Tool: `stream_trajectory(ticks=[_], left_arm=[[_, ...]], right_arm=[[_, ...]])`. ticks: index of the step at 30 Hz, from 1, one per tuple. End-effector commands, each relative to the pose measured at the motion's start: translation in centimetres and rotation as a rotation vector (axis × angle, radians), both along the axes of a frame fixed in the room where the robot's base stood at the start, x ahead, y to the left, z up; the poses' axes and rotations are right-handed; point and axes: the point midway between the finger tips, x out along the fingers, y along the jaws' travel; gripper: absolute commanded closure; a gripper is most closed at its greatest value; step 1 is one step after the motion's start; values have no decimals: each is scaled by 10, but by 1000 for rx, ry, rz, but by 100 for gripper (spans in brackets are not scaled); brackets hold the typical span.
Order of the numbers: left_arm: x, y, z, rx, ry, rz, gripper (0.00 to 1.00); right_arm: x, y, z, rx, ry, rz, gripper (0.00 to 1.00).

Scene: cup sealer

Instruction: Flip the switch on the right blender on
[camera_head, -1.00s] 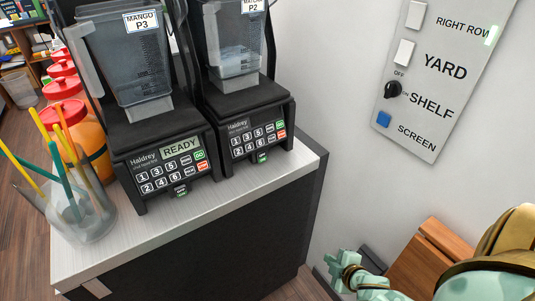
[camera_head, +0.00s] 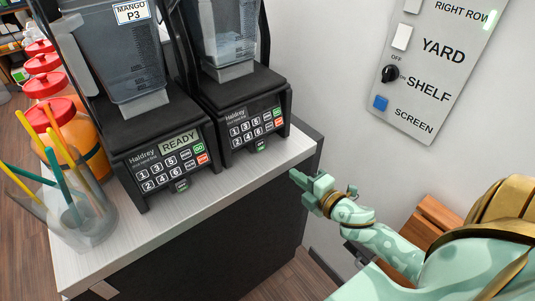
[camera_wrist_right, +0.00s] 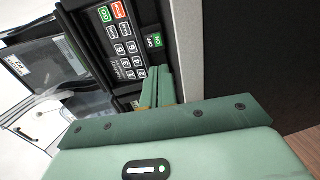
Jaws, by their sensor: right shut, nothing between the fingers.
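The right blender (camera_head: 252,100) stands on the counter with a dark base and a keypad; its display is dark. Its small switch (camera_head: 261,146) shows green below the keypad. In the right wrist view, a blender keypad (camera_wrist_right: 125,45) appears sideways with a switch (camera_wrist_right: 156,42) marked OFF and ON, the ON part green. My right gripper (camera_head: 298,178) is shut and empty, by the counter's right front edge, apart from the right blender and to the right of its switch. Its shut fingers (camera_wrist_right: 157,88) point towards the switch in the wrist view. My left gripper is not in view.
The left blender (camera_head: 155,125) stands close beside, its display reading READY. A clear cup of straws (camera_head: 85,220) and red-lidded orange bottles (camera_head: 75,130) are at the left. A wall panel (camera_head: 425,70) with switches hangs at the right. The counter front strip (camera_head: 205,210) is clear.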

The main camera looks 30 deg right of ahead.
Motion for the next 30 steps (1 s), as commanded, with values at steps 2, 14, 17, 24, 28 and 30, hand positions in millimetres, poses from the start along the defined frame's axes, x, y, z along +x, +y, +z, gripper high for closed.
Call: stream_trajectory(ticks=[2, 14, 17, 24, 28, 30], left_arm=[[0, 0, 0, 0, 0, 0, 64], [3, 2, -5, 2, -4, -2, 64], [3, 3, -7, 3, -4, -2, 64], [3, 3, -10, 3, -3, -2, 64], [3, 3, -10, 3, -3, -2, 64], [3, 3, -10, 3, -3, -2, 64]], right_arm=[[10, 0, 0, -1, -2, 0, 100], [91, 7, -12, 0, -2, -1, 100], [108, 8, -15, 0, -1, -1, 100], [130, 10, -19, 1, 0, -1, 100], [132, 10, -19, 1, 1, 0, 100], [132, 10, -19, 1, 1, 0, 100]])
